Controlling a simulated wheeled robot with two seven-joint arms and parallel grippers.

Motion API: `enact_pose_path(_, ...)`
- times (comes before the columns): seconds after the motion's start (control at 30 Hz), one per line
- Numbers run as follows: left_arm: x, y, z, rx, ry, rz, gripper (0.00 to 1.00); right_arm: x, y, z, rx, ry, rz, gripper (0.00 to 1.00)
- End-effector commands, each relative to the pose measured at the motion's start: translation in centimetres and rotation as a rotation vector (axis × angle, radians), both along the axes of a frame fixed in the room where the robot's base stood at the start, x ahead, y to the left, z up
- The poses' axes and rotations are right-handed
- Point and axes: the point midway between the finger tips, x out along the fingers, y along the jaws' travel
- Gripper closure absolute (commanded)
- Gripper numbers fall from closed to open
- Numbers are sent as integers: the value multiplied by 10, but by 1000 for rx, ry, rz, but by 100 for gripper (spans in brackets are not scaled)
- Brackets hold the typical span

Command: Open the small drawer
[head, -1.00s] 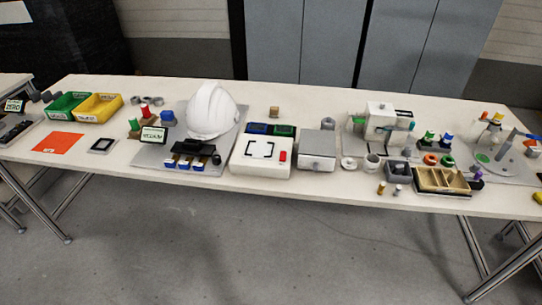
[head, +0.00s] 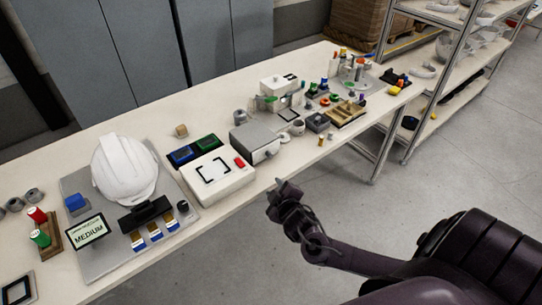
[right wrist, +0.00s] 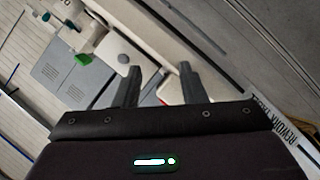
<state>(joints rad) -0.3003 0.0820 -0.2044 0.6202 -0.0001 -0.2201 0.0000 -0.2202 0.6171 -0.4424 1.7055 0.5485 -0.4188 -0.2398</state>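The small drawer unit is a grey box (head: 254,143) on the table, right of the white box with the red button. Its front, with a small dark knob, faces the table's front edge, and the drawer looks closed. My right gripper (head: 279,184) is in front of the table edge, apart from the drawer. In the right wrist view its two fingers (right wrist: 158,68) are spread with nothing held between them. I cannot surely pick out the drawer in that view. My left gripper is not in view.
The white box (head: 218,174) stands just left of the drawer. A white helmet (head: 124,167) is further left. The floor before the table is clear.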

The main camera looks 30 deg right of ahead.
Motion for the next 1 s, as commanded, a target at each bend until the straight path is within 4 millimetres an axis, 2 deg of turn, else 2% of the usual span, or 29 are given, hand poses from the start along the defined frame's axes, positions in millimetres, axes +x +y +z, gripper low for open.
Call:
enact_pose_path(0.03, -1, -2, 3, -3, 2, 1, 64, 3, 3, 17, -5, -24, 10, 63)
enact_pose_path(0.2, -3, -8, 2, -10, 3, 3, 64, 16, -21, 28, -110, -106, 38, 63)
enact_pose_path(0.33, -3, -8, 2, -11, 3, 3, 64, 22, -30, 35, -156, -145, 52, 63)
enact_pose_path(0.47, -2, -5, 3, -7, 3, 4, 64, 34, -35, 34, -167, -154, 54, 63)
enact_pose_path(0.8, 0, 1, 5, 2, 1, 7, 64, 83, -47, 22, -165, -153, 53, 63)
enact_pose_path(1.0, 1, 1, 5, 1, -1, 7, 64, 94, -50, 19, -164, -151, 55, 63)
